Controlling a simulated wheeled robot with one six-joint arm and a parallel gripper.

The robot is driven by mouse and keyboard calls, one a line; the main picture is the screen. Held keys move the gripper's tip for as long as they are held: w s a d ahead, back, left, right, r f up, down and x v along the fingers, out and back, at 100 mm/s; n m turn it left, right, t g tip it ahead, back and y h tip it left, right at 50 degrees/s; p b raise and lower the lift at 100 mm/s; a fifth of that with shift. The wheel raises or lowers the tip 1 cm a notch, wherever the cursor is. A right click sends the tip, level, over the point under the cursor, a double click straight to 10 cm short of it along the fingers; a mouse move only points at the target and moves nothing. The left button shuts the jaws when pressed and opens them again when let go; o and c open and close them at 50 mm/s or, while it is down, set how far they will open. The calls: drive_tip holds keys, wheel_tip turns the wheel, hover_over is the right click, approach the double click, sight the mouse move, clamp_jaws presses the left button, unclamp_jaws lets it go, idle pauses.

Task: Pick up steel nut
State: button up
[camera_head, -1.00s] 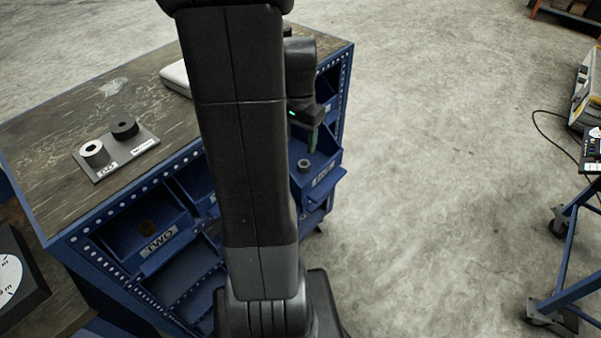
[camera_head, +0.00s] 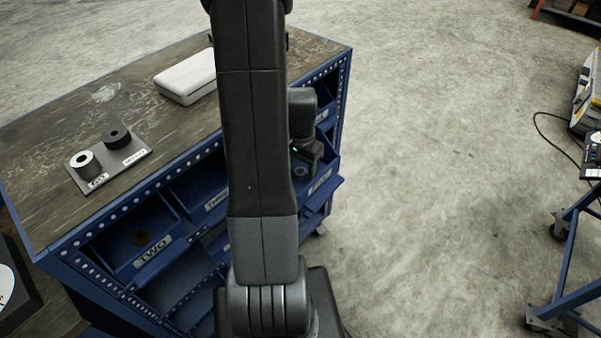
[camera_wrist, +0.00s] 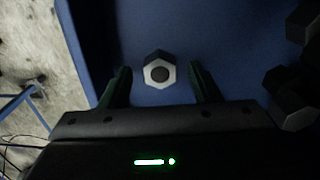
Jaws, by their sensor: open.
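The steel nut (camera_wrist: 159,71) lies in a blue bin (camera_wrist: 200,30) of the workbench, with its hexagonal face and dark hole toward the wrist camera. My gripper (camera_wrist: 161,80) is open, with one green-edged finger on each side of the nut and a gap to both. In the head view my gripper (camera_head: 303,160) is low over a right-hand bin. The nut (camera_head: 301,171) shows only faintly there, largely hidden by the gripper.
Dark hexagonal pieces (camera_wrist: 288,88) lie to the right in the wrist view. A grey plate (camera_head: 92,184) with two cylinders and a white case (camera_head: 188,78) rest on the bench top (camera_head: 50,130). Bin walls surround the gripper; open floor lies to the right.

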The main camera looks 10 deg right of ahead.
drive_tip(key=shift+f, duration=0.2)
drive_tip(key=c, duration=1.1)
drive_tip(key=shift+r, duration=0.15)
